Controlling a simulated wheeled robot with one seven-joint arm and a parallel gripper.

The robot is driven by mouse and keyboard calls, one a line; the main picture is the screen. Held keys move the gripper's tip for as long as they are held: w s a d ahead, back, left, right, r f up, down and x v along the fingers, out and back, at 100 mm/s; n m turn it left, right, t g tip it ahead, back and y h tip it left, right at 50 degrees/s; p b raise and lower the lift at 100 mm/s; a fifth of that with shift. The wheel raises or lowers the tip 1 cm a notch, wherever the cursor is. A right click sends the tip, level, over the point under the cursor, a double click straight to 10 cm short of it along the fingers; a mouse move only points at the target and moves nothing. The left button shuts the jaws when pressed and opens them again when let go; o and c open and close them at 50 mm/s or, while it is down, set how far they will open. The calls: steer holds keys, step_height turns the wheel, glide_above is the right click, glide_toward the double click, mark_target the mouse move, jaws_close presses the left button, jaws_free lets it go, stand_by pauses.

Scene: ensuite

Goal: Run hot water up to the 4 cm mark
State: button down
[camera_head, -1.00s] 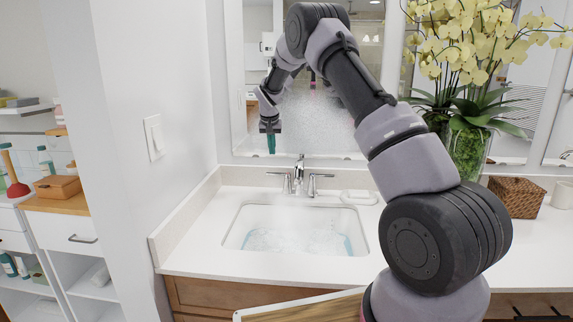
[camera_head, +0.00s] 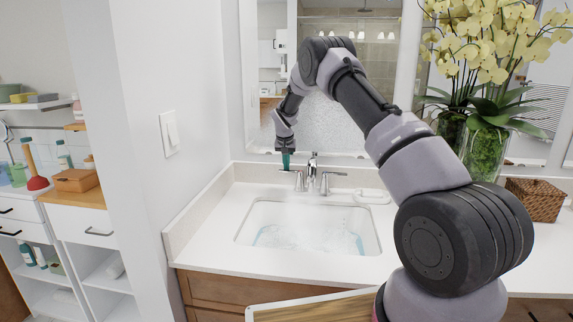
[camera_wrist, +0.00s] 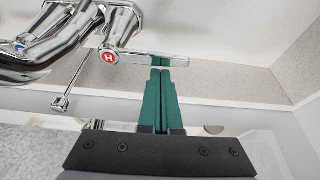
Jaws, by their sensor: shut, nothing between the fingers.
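The white sink basin (camera_head: 255,222) holds shallow, rippled, clear water (camera_head: 300,238). I can make out no 4 cm mark, and a stream from the spout is not clear. The chrome faucet (camera_head: 312,165) stands behind the basin with a lever on each side. The hot handle (camera_head: 298,180) is the left one. In the wrist view the hot handle (camera_wrist: 118,54) bears a red H, and its lever reaches across the fingertips. My gripper (camera_head: 286,167) is shut and empty, its green fingers pointing down beside that lever. In the wrist view its fingertips (camera_wrist: 160,70) overlap the lever; contact is unclear.
A mirror (camera_head: 340,120) hangs behind the faucet. A white soap dish (camera_head: 372,196) sits right of the faucet. A vase of yellow orchids (camera_head: 485,155) and a wicker box (camera_head: 535,200) stand further right. A wall (camera_head: 140,60) closes the left side.

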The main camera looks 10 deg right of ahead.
steer(key=shift+s, duration=0.1)
steer(key=shift+s+a+n+y, duration=0.1)
steer(key=shift+s+n+y, duration=0.3)
steer(key=shift+n, duration=0.6)
steer(key=shift+s+a+n, duration=0.15)
steer(key=shift+s+n, duration=0.1)
steer(key=shift+n, duration=0.05)
steer(key=shift+s+a, duration=0.15)
steer(key=shift+s, duration=0.1)
steer(key=v, duration=1)
stand_by(5.3)
